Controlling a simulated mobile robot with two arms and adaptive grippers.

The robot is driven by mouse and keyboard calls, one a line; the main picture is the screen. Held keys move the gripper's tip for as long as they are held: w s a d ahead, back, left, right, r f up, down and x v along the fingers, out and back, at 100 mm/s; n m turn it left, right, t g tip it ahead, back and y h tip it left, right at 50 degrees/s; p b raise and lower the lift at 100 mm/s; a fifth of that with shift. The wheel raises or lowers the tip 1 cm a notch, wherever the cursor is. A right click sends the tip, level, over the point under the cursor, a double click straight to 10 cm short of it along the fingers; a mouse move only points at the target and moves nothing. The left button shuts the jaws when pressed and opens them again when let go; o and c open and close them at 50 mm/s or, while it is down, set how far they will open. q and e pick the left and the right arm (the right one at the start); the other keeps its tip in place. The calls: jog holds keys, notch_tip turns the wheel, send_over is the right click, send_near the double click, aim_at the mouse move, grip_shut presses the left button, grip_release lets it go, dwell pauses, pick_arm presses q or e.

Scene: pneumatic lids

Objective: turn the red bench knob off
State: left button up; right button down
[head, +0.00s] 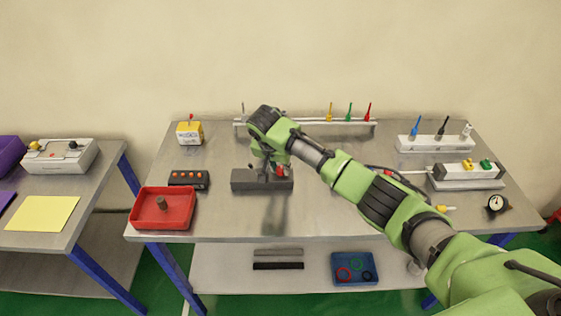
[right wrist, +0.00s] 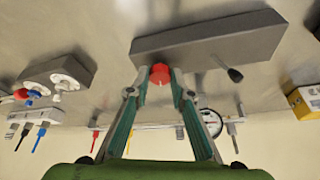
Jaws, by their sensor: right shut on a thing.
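In the head view the block (head: 243,183) lies near the middle of the bench, and a bit of the red knob (head: 281,171) shows beside my fingers. My right gripper (right wrist: 160,80) is shut on the red knob, with one finger on each side of it. In the head view my right gripper (head: 268,168) points down at the block and hides part of it. My left gripper is not in view.
A red tray (head: 148,222), a black box with orange buttons (head: 181,177) and a yellow box (head: 184,138) stand left of the block. A rail (head: 310,123) with coloured tools runs behind. White blocks and a gauge (head: 497,204) are at the right. Bare bench lies in front.

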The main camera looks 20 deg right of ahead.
jog(key=m, duration=0.2)
jog(key=shift+w+a+f+m+g+h, duration=0.1)
jog(key=shift+a+m+g+h, duration=0.05)
jog(key=shift+m+g+h, duration=0.25)
jog(key=m+g+b, duration=0.1)
jog(key=m, duration=0.1)
jog(key=shift+w+m+h+b, duration=0.1)
jog(key=shift+m+h+b, duration=0.2)
jog(key=shift+b, duration=0.05)
jog(key=shift+m+b, duration=0.45)
jog(key=shift+m, duration=0.15)
jog(key=c, duration=1.8)
grip_release()
jog(key=shift+w, duration=0.1)
